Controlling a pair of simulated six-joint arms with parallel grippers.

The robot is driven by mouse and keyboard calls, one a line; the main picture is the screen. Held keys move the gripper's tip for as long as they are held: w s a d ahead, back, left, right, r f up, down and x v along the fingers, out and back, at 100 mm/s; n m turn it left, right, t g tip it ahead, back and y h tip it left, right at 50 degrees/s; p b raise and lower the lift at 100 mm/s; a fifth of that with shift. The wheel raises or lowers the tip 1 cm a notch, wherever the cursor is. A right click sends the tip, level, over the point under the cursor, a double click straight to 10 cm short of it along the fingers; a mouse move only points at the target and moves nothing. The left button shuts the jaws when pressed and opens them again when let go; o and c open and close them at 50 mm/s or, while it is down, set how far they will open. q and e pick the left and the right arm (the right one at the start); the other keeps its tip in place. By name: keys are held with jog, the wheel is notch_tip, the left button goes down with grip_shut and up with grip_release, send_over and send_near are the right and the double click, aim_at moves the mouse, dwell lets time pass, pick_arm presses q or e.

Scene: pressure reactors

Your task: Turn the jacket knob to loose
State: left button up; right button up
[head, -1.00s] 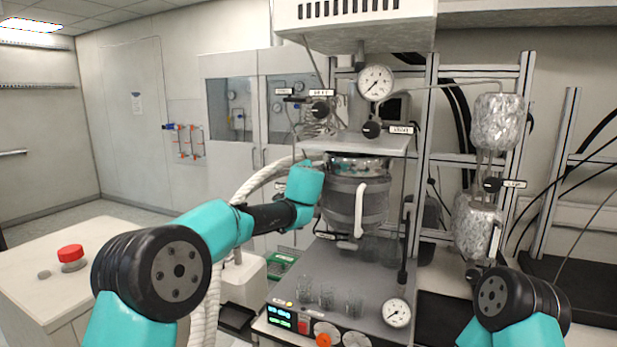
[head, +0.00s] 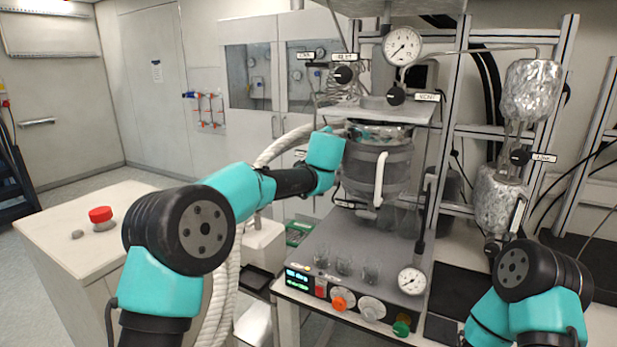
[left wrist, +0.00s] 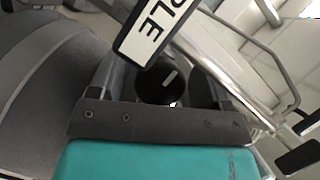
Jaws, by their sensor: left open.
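In the left wrist view my left gripper (left wrist: 153,78) is open, its two dark fingers on either side of a round black knob (left wrist: 165,88) with a white pointer line. Whether they touch it I cannot tell. A white label ending in "PLE" (left wrist: 153,30) hangs above it. In the head view my left wrist (head: 326,160) is at the left side of the reactor vessel (head: 378,168), hiding the fingers. Other black knobs are at the upper shelf (head: 345,75), beside the gauge (head: 395,96) and on the right rack (head: 520,156). I cannot read which label says jacket. My right gripper is out of view.
The reactor's base plate (head: 330,262) holds several glass beakers, with coloured knobs along its front. A pressure gauge (head: 402,46) stands above and foil-wrapped cylinders (head: 532,90) at right. A white hose (head: 272,152) runs behind my left arm.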

pick_arm(q)
jog(key=shift+a, duration=0.1)
jog(key=m+t, duration=0.1)
jog(key=m, duration=0.2)
jog(key=s+r, duration=0.1)
jog(key=s, duration=1.6)
jog(key=a+f+n+g+y, duration=0.1)
jog(key=a+f+n+g, duration=0.1)
jog(key=a+f, duration=0.3)
jog(key=a+f+n+g+y, duration=0.1)
jog(key=a+f+g, duration=0.3)
jog(key=f, duration=1)
jog(key=w+a+f+n+g+y, duration=0.1)
jog(key=a+f+n+g, duration=0.2)
jog(key=a+f, duration=0.4)
jog(key=shift+a+f+n+y, duration=0.3)
jog(key=shift+f, duration=1.05)
jog(key=shift+w, duration=0.1)
